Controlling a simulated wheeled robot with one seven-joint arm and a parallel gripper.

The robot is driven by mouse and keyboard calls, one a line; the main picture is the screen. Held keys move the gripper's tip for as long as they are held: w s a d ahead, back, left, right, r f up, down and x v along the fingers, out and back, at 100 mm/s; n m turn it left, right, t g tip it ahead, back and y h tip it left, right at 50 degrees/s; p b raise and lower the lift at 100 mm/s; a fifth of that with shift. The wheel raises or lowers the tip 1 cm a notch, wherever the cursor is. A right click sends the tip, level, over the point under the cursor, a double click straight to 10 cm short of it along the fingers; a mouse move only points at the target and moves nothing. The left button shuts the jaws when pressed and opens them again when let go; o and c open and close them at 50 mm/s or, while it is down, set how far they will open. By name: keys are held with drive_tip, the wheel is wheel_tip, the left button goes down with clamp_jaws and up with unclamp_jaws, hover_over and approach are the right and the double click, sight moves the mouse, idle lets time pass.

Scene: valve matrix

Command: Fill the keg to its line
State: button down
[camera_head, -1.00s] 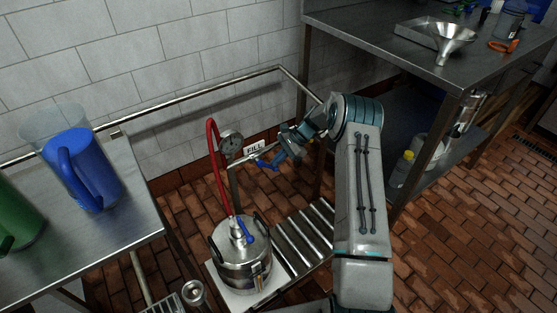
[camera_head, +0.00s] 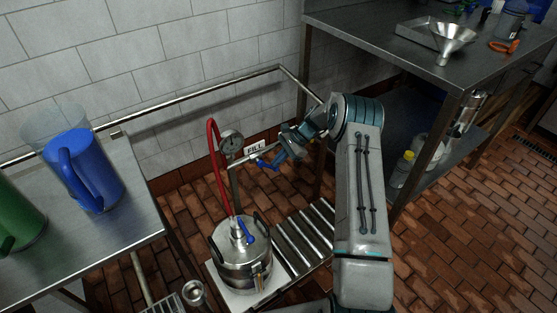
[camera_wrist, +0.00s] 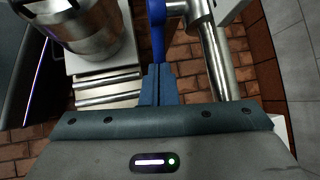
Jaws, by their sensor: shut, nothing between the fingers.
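The steel keg (camera_head: 243,262) stands upright on a white plate (camera_head: 222,285) in the head view, with a red hose (camera_head: 214,165) and a blue lever (camera_head: 247,233) at its top. The keg also shows at the upper left of the wrist view (camera_wrist: 92,38). The FILL sign (camera_head: 254,148) is on the wall behind a pipe with a blue valve handle (camera_head: 268,165). The blue handle also shows in the wrist view (camera_wrist: 158,38). My gripper (camera_wrist: 158,72) is shut with nothing between its fingers. Its tips are close to the handle; whether they touch it is unclear. The keg's fill line cannot be made out.
A round gauge (camera_head: 231,142) sits on the pipe near the hose. A roller rack (camera_head: 304,236) lies right of the keg. The left table holds blue (camera_head: 84,172) and green (camera_head: 18,217) jugs. The right bench holds a funnel (camera_head: 449,40). Brick floor is open at right.

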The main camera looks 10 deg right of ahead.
drive_tip(key=d+p+v, duration=0.1)
drive_tip(key=p+v, duration=0.1)
drive_tip(key=v, duration=1.2)
drive_tip(key=shift+w+f, duration=0.2)
drive_tip(key=shift+f, duration=0.25)
drive_tip(key=shift+a, duration=0.15)
